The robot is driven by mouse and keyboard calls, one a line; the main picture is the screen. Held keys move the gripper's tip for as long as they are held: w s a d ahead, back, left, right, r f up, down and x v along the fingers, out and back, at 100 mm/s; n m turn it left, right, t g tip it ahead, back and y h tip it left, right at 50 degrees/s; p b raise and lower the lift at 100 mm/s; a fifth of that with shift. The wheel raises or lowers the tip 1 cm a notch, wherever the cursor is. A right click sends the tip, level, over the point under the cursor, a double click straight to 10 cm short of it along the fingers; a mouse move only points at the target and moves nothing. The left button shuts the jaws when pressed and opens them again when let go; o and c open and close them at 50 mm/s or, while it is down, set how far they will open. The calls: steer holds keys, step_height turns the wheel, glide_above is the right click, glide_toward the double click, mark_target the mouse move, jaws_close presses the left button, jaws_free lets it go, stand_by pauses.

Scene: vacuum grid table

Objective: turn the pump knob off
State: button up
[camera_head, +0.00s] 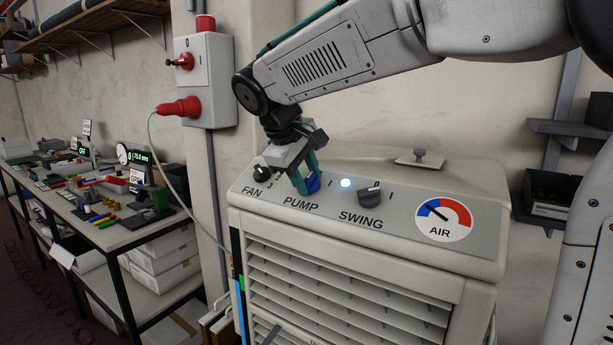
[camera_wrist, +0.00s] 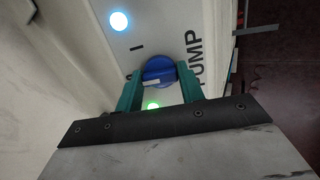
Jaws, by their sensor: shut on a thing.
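The blue pump knob (camera_head: 313,186) is on the sloped panel above the word PUMP, between the fan and swing knobs. It also shows in the wrist view (camera_wrist: 158,69), round with a short white mark on it. My gripper (camera_head: 305,182) reaches down from above, its teal fingers on either side of the knob. In the wrist view my gripper (camera_wrist: 160,82) is shut on the knob. An "I" mark (camera_wrist: 136,48) shows beside the knob. A finger partly hides the other mark, and I cannot tell which one the knob points at.
A lit white-blue lamp (camera_head: 346,183) sits between pump and swing. A red plug (camera_head: 180,107) with a cable hangs at the wall box. An air gauge (camera_head: 443,219) is further right.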

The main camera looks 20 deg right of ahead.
steer(key=shift+n, duration=0.3)
steer(key=o, duration=1)
steer(key=v, duration=0.8)
steer(key=shift+f, duration=0.1)
